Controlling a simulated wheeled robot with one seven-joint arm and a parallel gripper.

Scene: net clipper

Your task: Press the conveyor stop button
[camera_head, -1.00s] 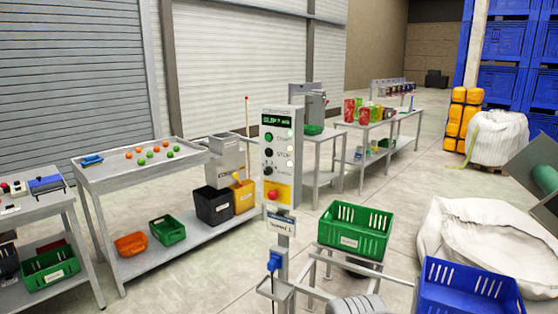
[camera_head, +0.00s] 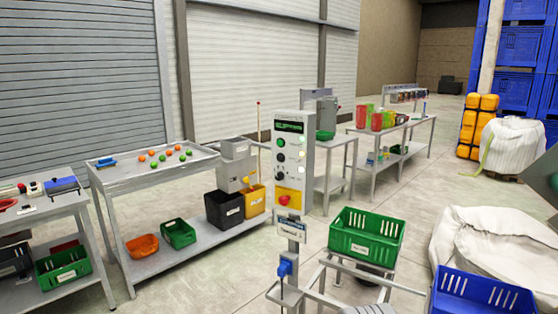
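A grey control box (camera_head: 307,158) stands upright on a post near the middle of the head view. Its front has a dark display (camera_head: 289,127) with green characters at the top. Below are a green button (camera_head: 281,143) and a dark button (camera_head: 281,157), with lit round lamps to their right. A red mushroom button (camera_head: 284,199) sits on a yellow plate at the bottom. The button labels are too small to read now. My gripper is not in view, and nothing is seen touching the box.
A green crate (camera_head: 364,245) rests on a metal frame right of the post. A blue crate (camera_head: 480,296) and a white bulk bag (camera_head: 480,245) lie farther right. A table (camera_head: 120,178) with small orange and green balls stands left. Open floor (camera_head: 225,275) lies left of the post.

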